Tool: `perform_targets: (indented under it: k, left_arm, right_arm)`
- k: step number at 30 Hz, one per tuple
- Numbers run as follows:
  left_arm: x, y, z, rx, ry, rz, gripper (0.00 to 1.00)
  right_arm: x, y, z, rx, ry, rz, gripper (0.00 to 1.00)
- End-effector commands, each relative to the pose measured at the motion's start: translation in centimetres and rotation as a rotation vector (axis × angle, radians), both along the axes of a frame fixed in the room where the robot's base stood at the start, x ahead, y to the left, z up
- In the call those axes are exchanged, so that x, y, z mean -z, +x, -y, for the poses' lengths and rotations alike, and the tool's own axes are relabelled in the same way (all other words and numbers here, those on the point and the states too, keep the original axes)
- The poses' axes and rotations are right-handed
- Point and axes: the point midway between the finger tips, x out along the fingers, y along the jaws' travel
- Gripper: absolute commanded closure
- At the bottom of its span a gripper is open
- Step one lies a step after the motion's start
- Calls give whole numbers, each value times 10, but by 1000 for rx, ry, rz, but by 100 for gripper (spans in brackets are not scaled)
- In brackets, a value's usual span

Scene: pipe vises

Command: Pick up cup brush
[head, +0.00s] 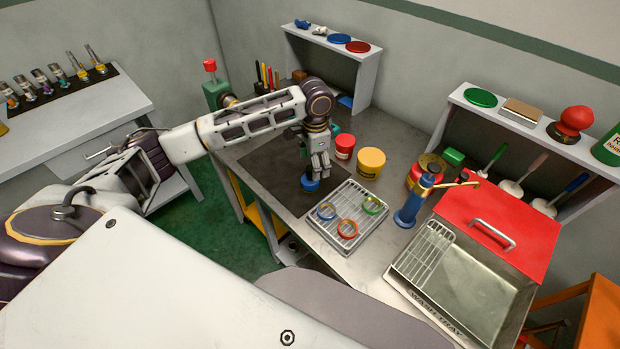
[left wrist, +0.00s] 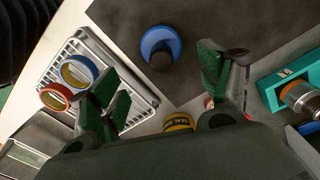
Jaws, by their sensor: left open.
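A small blue round piece with a dark round knob, which I take to be the cup brush (head: 310,184), sits on the dark mat beneath my left gripper (head: 319,168). In the left wrist view the cup brush (left wrist: 168,42) lies beyond the fingertips, roughly between their lines. The left gripper (left wrist: 163,84) is open with nothing between its green-padded fingers. It points down; the exact gap to the brush is hard to judge. My right gripper is in neither view.
A wire rack (head: 346,221) with several coloured rings stands to the right of the mat. Red (head: 345,146) and yellow (head: 370,162) tubs stand behind it. A blue upright tool (head: 408,207) and a metal tray (head: 470,275) with a red lid are further right.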

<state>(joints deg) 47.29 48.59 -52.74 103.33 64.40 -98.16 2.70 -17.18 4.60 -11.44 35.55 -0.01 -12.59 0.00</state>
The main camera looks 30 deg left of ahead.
Motion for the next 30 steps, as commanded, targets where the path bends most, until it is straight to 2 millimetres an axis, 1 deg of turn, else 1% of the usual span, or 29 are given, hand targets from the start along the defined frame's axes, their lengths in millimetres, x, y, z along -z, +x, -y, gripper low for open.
perform_targets:
  k: [1,3,6,10,22,26,30]
  left_arm:
    - [7,-1,0,-1,0,-4,22]
    - [15,-1,0,-1,1,-2,22]
    - [23,0,0,0,1,-2,22]
    - [27,0,0,0,1,-1,22]
    - [30,-1,-1,0,1,-1,22]
    - [39,-2,-4,0,1,-3,22]
    - [53,-3,-9,0,1,-3,22]
  right_arm:
    - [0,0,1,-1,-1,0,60]
    - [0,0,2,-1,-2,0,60]
    - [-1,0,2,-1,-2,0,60]
    - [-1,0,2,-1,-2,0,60]
    - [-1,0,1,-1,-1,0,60]
    - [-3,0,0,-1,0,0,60]
    - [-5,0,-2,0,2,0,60]
